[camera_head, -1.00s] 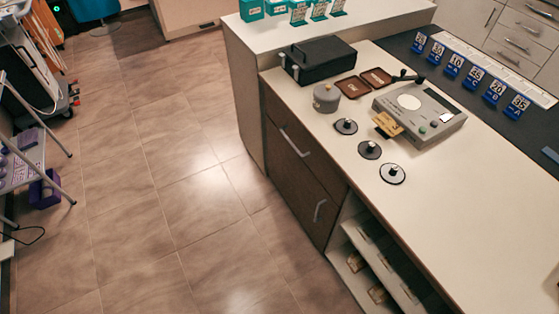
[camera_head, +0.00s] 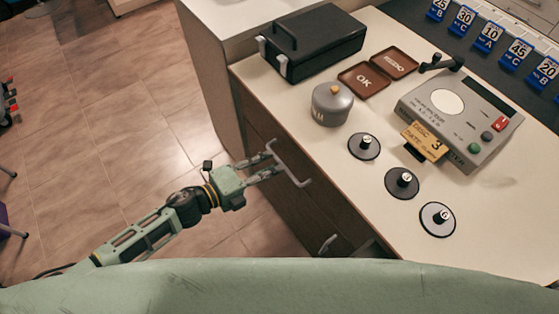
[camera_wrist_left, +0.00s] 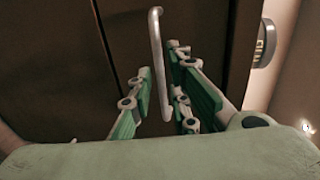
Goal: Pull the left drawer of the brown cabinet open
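The brown cabinet (camera_head: 262,135) stands under a pale counter, with dark brown fronts. The left drawer has a long silver handle (camera_head: 293,166), and its front looks flush and shut. My left gripper (camera_head: 274,162) is at that handle, its fingers apart. In the left wrist view the handle (camera_wrist_left: 157,50) runs between the green-padded fingers of my left gripper (camera_wrist_left: 166,80), with gaps visible; whether a finger touches it I cannot tell. Another, smaller handle (camera_head: 327,244) sits lower right on the cabinet. My right gripper is not in view.
The countertop (camera_head: 300,105) holds a black box (camera_head: 318,45), a grey round pot (camera_head: 331,104), a grey device (camera_head: 460,118) and several black discs. My own pale body covers the bottom of the head view. The tiled floor (camera_head: 110,120) left of the cabinet is clear.

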